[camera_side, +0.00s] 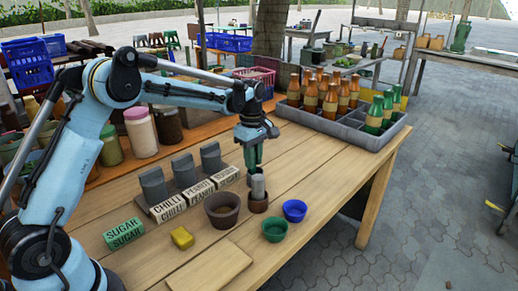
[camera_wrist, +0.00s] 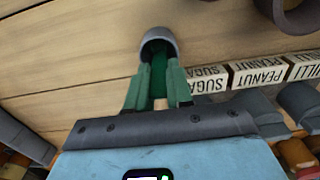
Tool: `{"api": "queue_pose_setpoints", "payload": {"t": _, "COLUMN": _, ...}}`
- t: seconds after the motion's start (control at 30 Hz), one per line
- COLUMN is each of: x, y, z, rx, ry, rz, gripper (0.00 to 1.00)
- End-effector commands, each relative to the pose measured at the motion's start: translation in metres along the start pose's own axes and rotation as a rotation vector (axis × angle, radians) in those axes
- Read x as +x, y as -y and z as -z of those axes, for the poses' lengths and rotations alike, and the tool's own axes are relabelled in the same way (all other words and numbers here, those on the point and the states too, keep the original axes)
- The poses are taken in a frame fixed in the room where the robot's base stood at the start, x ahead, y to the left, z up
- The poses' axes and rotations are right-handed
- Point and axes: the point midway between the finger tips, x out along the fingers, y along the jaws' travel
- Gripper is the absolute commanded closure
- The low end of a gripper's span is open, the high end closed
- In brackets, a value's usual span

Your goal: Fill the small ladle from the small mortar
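In the side view my gripper (camera_side: 254,163) points straight down over the small brown mortar (camera_side: 258,206). A grey upright cylinder (camera_side: 258,187), which I take to be the small ladle, is right below my fingertips and in or just above the mortar's mouth. In the wrist view my green fingers (camera_wrist: 157,78) converge toward a grey rounded rim (camera_wrist: 158,34). I cannot tell whether that rim is the ladle's or the mortar's. The fingers hide its near side. Whether they grip the cylinder, and what the mortar holds, does not show.
A larger brown mortar (camera_side: 222,212) stands left of the small one. A blue bowl (camera_side: 294,210) and a green bowl (camera_side: 275,230) are to its right and front. Behind are labelled blocks (camera_side: 198,192) with grey holders and a bottle crate (camera_side: 340,126).

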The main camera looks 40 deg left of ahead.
Motion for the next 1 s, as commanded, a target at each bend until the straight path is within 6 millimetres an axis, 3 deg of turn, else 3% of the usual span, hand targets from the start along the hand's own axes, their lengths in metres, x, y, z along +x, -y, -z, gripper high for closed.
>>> {"api": "queue_pose_setpoints", "payload": {"t": 0.03, "x": 0.0, "y": 0.0, "z": 0.0, "rx": 0.0, "ry": 0.0, "rz": 0.0, "gripper": 0.9}}
{"api": "queue_pose_setpoints", "payload": {"t": 0.1, "x": 0.0, "y": 0.0, "z": 0.0, "rx": 0.0, "ry": 0.0, "rz": 0.0, "gripper": 1.0}}
{"api": "queue_pose_setpoints", "payload": {"t": 0.33, "x": -0.005, "y": 0.0, "z": 0.0, "rx": 0.0, "ry": 0.0, "rz": 0.0, "gripper": 1.0}}
{"api": "queue_pose_setpoints", "payload": {"t": 1.0, "x": -0.048, "y": 0.0, "z": 0.0, "rx": 0.0, "ry": 0.0, "rz": 0.0, "gripper": 1.0}}
